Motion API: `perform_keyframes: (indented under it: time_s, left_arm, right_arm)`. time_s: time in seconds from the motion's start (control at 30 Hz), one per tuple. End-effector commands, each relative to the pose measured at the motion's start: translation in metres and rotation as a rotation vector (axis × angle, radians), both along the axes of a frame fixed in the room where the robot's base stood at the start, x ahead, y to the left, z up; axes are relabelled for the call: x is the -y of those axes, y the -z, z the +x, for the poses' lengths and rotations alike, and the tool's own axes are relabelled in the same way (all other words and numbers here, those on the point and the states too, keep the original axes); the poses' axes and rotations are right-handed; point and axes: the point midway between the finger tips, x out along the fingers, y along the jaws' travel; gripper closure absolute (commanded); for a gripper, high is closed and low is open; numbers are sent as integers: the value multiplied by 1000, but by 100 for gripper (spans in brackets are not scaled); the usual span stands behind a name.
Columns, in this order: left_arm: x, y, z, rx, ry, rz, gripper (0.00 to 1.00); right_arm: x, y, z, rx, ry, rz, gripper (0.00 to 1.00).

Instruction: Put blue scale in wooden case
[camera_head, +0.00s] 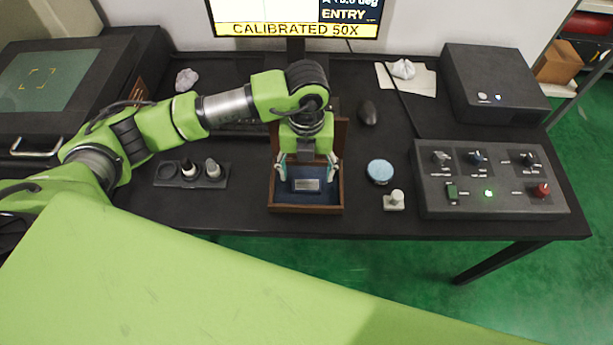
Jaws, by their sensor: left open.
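The wooden case (272,203) stands open near the front middle of the table, its lid raised at the back and its inside lined in dark blue. A small silver-grey rectangular plate (307,185) lies inside on the blue lining; I cannot tell for sure whether it is the blue scale. My left gripper (307,170) points down over the case, its fingers spread to either side of the plate and apart from it. It is open and holds nothing that I can see. The gripper hides part of the lid and the case's back. My right gripper is not in view.
Right of the case are a light-blue round-topped piece (380,170), a small white-knobbed piece (394,201) and a control box (490,190). A dark holder with small bottles (191,174) is at left.

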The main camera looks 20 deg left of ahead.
Motion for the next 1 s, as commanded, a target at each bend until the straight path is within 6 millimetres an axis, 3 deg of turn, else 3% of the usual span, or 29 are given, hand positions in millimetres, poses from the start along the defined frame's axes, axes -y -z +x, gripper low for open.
perform_keyframes:
  time_s: [0.2,0.4,0.6,1.0]
  left_arm:
    - [0,-50,1,4,0,-1,35]
    - [0,-80,0,1,0,0,35]
    - [0,-90,0,-1,-1,1,35]
    - [0,-90,0,-1,-1,1,35]
  right_arm:
    - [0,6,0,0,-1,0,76]
    - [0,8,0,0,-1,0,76]
    - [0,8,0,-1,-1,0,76]
    - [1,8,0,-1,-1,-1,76]
